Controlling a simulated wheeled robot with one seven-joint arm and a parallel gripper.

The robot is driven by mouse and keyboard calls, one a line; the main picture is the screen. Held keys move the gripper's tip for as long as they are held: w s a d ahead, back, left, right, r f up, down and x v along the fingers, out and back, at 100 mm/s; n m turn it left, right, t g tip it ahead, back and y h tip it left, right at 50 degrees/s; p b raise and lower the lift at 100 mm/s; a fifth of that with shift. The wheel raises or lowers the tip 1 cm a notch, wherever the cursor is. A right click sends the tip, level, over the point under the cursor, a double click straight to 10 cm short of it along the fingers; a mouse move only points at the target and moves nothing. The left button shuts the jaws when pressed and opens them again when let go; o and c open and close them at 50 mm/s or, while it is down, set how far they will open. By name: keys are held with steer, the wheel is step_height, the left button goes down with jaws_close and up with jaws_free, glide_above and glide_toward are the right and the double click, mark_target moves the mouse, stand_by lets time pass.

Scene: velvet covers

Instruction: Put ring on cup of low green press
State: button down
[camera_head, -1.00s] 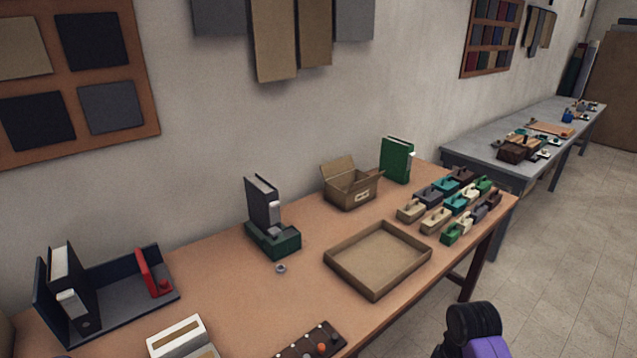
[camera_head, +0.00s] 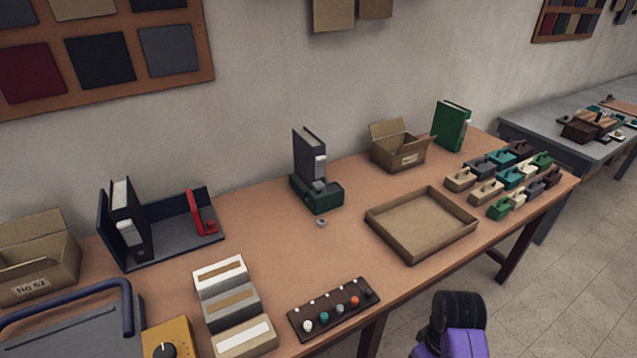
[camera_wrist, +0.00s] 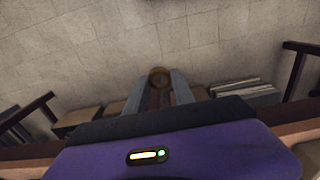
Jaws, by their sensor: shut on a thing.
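My gripper (camera_wrist: 160,82) is shut on a small brownish ring (camera_wrist: 160,72), which shows between the fingertips in the wrist view, with floor tiles behind it. In the head view only my dark and purple arm part shows at the bottom, off the table's front edge; the fingers and held ring are hidden there. The low green press (camera_head: 318,199) stands mid-table toward the wall, with a tall dark grey block at its back and a small grey part in front. I cannot make out its cup clearly. My gripper is well apart from the press.
A small grey ring-like piece (camera_head: 321,223) lies before the press. An empty shallow tray (camera_head: 465,236) lies to its right, with an open carton (camera_head: 398,148) behind. A knobbed dark board (camera_head: 334,309) lies near the front edge.

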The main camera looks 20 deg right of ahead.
steer(key=w+a+b, duration=0.1)
steer(key=w+a, duration=0.4)
steer(key=a, duration=0.3)
steer(key=w+a+r+m+b, duration=0.1)
steer(key=w+a, duration=0.3)
steer(key=a, duration=0.4)
steer(key=shift+w+a+r+b, duration=0.3)
steer(key=shift+w+a+b, duration=0.05)
steer(key=shift+w+a, duration=0.05)
